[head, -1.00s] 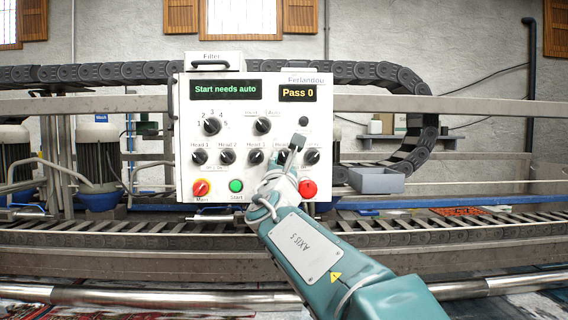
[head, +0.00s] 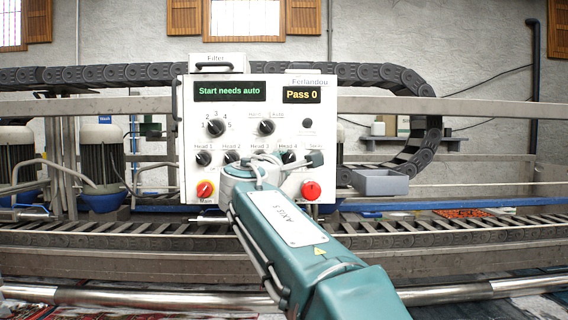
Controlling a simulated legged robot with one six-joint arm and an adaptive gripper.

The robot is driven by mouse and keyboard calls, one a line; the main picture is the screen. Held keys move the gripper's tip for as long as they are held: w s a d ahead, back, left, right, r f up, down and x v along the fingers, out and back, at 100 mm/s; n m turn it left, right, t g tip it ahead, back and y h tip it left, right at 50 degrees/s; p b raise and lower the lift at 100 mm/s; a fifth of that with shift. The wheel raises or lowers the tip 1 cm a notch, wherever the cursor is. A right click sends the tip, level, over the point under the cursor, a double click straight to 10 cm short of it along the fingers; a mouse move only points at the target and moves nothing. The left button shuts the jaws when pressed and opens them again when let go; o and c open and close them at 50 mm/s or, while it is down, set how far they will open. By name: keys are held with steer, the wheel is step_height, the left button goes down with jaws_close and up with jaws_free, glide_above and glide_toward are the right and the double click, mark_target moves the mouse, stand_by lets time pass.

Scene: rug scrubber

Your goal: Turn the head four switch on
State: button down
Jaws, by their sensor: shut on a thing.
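The white control panel (head: 189,118) faces me. Its row of black switches is labelled Head 1 to Head 4, with another label to their right. The head four switch (head: 289,157) sits under its label, partly covered by my gripper. My gripper (head: 292,158) is at that switch and is shut on it, as far as the view shows. A dark grey part of the gripper sticks out to the right, over the rightmost switch. The exact pointing of the head four switch is hard to tell.
My arm hides the start button. A grey bin (head: 380,182) stands right of the panel.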

steer(key=shift+f+m+g, duration=0.1)
steer(key=shift+m+g, duration=0.3)
steer(key=shift+m, duration=0.6)
steer(key=shift+w, duration=0.1)
steer(key=shift+c, duration=1.8)
jaws_free()
steer(key=shift+s+a, duration=0.15)
steer(key=shift+s, duration=0.25)
steer(key=v, duration=1.1)
